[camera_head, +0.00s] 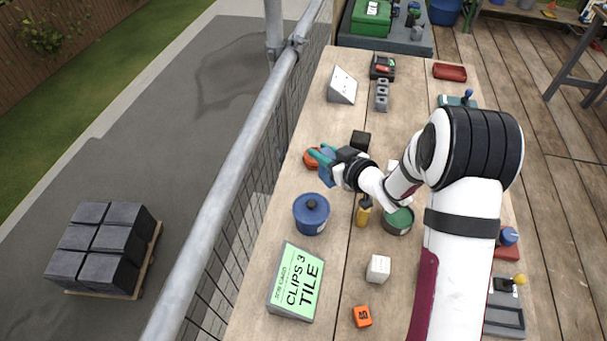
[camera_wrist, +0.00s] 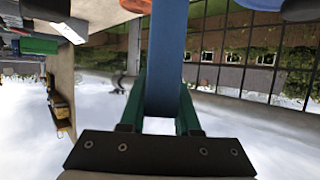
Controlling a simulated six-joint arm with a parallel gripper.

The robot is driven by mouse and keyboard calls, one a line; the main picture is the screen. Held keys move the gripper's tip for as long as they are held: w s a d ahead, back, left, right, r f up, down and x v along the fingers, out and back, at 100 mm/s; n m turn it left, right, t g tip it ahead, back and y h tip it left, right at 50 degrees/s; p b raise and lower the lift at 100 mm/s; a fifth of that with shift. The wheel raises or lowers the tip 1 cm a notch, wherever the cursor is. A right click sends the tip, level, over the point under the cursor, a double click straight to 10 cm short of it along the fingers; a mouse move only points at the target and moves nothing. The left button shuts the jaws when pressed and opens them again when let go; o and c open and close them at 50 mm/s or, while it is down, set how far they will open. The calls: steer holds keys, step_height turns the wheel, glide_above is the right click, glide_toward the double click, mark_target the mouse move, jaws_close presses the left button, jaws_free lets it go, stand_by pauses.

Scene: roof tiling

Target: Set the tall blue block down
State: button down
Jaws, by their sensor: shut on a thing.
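My gripper (camera_head: 321,156) is over the left side of the wooden bench, near the railing. Its teal fingers are shut on the tall blue block. In the wrist view the blue block (camera_wrist: 167,58) stands out between the two green fingers (camera_wrist: 163,108) and runs up past the top of the picture. In the head view only a small blue part of the block (camera_head: 328,153) shows between the fingers. The lower end of the block and any contact with the bench are hidden.
An orange-red thing (camera_head: 311,159) is right beside the gripper. A metal railing (camera_head: 245,145) borders the bench.

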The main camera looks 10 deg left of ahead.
steer(key=a+f, duration=0.1)
steer(key=f, duration=0.1)
steer(key=a+f, duration=0.4)
steer(key=shift+w+a+f, duration=0.2)
steer(key=shift+w+f, duration=0.05)
steer(key=shift+w, duration=0.05)
steer(key=shift+f, duration=0.4)
steer(key=shift+f, duration=0.15)
steer(key=c, duration=0.6)
jaws_free()
